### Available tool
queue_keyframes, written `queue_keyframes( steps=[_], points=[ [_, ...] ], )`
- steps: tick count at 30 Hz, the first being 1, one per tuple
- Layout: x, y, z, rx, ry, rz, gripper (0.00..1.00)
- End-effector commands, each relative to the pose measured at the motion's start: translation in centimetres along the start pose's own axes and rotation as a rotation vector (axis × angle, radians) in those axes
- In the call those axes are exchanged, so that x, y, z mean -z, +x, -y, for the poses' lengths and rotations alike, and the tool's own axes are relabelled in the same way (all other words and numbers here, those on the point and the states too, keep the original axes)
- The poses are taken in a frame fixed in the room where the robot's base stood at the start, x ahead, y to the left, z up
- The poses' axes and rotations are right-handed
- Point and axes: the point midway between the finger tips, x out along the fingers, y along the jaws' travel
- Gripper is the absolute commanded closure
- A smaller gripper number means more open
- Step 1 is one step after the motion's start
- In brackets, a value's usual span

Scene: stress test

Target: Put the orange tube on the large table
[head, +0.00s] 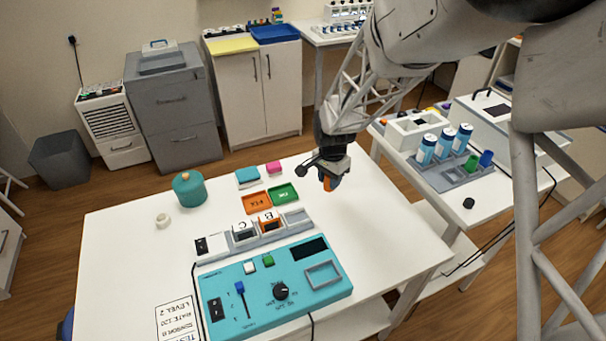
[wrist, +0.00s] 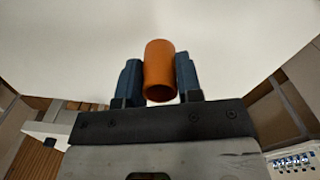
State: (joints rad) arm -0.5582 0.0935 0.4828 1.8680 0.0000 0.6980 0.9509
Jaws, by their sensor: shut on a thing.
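The orange tube (wrist: 159,72) is between the two blue fingers of my gripper (wrist: 159,80) in the wrist view, with its open end facing the camera. In the head view my gripper (head: 330,180) is shut on the orange tube (head: 328,184) over the far right part of the large white table (head: 370,230). I cannot tell whether the tube touches the tabletop or hangs just above it.
A teal control panel (head: 275,290) and a grey holder with lettered blocks (head: 243,230) fill the table's front middle. Orange and green trays (head: 284,193), a teal pot (head: 189,189) and a white ring (head: 163,220) lie farther back. A side table at right holds a tube rack (head: 450,175). The table's right side is clear.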

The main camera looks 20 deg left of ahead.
Motion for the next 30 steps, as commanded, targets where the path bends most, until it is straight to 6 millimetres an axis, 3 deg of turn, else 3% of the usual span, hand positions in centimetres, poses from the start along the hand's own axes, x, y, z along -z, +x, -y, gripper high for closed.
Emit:
queue_keyframes(
  steps=[30],
  points=[
    [8.0,1.3,10.9,0.001,0.0,0.0,0.89]
  ],
)
